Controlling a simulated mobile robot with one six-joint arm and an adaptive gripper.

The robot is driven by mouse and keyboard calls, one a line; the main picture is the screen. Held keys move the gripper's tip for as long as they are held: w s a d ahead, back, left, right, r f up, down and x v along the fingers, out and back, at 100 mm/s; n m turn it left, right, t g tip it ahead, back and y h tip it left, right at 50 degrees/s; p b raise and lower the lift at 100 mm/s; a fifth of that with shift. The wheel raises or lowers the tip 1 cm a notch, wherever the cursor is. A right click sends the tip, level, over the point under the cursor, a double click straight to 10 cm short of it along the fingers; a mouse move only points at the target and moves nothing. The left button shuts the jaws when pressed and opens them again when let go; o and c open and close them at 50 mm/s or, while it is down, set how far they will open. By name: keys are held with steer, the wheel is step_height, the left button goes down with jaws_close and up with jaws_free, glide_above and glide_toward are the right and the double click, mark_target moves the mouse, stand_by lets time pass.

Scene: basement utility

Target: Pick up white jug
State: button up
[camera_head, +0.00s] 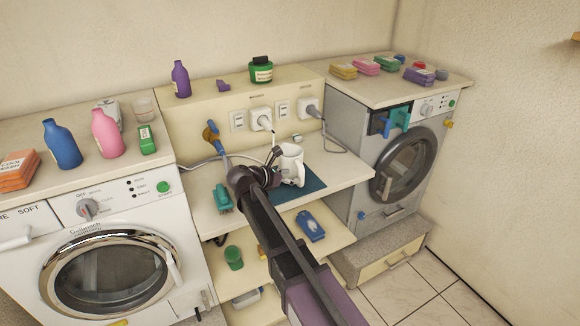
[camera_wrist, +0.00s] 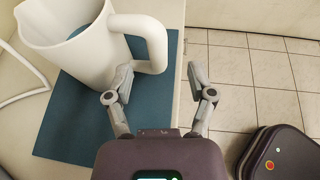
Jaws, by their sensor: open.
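The white jug (camera_head: 291,161) stands upright on a dark teal mat (camera_head: 313,183) on the middle counter, between the two washing machines. In the wrist view the jug (camera_wrist: 78,45) fills the upper left, and its handle (camera_wrist: 160,45) points right. The mat (camera_wrist: 58,118) shows under it. My gripper (camera_wrist: 163,83) is open and empty, its two fingers spread just below the handle in the picture. The left fingertip looks very near the handle; I cannot tell if they touch. In the head view my gripper (camera_head: 272,160) is beside the jug and partly hidden by my arm.
Plugs and a cable (camera_head: 262,118) are on the wall panel behind the jug. A green brush (camera_head: 222,197) lies on the counter to the left. Bottles, including a pink one (camera_head: 106,133), stand on the left machine (camera_head: 130,207).

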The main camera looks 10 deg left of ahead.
mark_target(301, 185)
steer(key=shift+b+x, duration=0.75)
steer(key=shift+x, duration=1.7)
steer(key=shift+w+r, duration=0.1)
steer(key=shift+r, duration=0.05)
jaws_close()
